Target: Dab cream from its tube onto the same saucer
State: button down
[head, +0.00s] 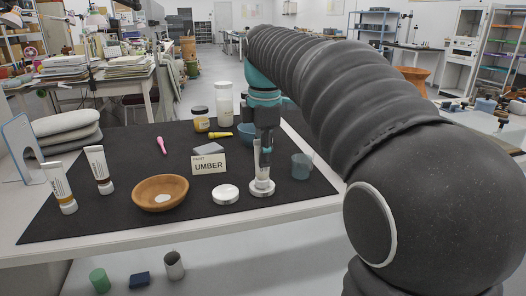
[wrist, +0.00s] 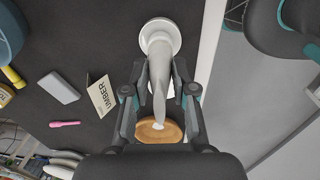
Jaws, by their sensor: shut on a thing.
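My gripper (head: 262,148) points down and is shut on a pale tube (head: 262,174), which hangs upright between the fingers. In the wrist view the tube (wrist: 160,68) runs between the gripper's fingers (wrist: 160,88). Its lower end is over a small white round saucer (head: 270,190), which also shows in the wrist view (wrist: 145,29). I cannot tell whether the tube touches it. A second white round dish (head: 225,194) lies just to the left. Two more tubes stand at the left, one in front (head: 62,190) and one behind (head: 99,170). No cream is clearly visible on the saucer.
A wooden bowl (head: 160,193) stands left of the dishes. An UMBER card (head: 208,164) and grey block (head: 208,148) are behind. A glass cup (head: 301,167) stands close right, a blue bowl (head: 246,134) behind.

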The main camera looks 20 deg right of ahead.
dwell(0.3)
jog(key=shift+r+p, duration=0.8)
jog(key=shift+r, duration=1.4)
